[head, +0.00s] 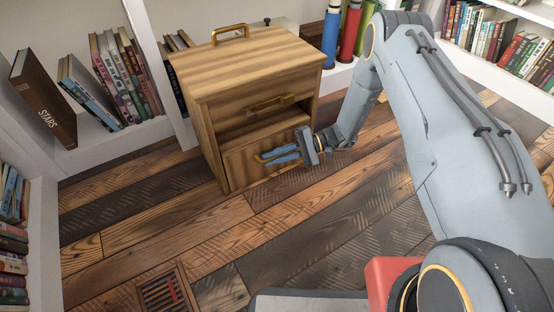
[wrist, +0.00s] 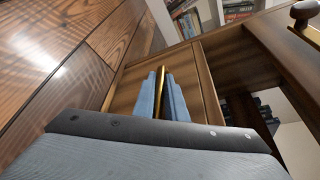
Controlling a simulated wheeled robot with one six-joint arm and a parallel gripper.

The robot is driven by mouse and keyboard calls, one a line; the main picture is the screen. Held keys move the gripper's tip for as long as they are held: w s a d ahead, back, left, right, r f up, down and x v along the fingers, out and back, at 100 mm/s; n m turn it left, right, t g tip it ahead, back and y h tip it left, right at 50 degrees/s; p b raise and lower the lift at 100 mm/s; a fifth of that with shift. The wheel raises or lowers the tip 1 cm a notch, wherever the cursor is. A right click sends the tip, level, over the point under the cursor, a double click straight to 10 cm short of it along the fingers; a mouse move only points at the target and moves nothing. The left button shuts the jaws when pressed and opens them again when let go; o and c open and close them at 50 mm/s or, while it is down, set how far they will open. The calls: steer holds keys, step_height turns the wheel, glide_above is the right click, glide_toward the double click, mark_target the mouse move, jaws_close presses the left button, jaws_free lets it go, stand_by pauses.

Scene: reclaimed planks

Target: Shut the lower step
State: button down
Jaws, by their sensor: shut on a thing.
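A small striped-wood cabinet (head: 205,125) stands on the plank floor. Its lower step (head: 238,164) is the wooden front at the bottom, with a brass handle (head: 261,158). A dark opening shows between this front and the upper drawer (head: 232,113). My gripper (head: 284,153) is at the lower front, its blue fingers shut on the brass handle. In the wrist view, the handle (wrist: 160,72) runs between the two fingers, with the lower front (wrist: 128,92) behind. How far the lower step stands out is hard to tell.
The upper drawer has its own brass handle (head: 270,103), and another handle (head: 230,32) is on the cabinet top. White bookshelves stand behind and at both sides. A floor vent (head: 160,292) lies at the front left. The planks before the cabinet are clear.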

steer(key=c, duration=1.8)
jaws_free()
steer(key=shift+a, duration=0.1)
steer(key=shift+d, duration=0.2)
steer(key=shift+p+v, duration=1.3)
steer(key=shift+v, duration=2.6)
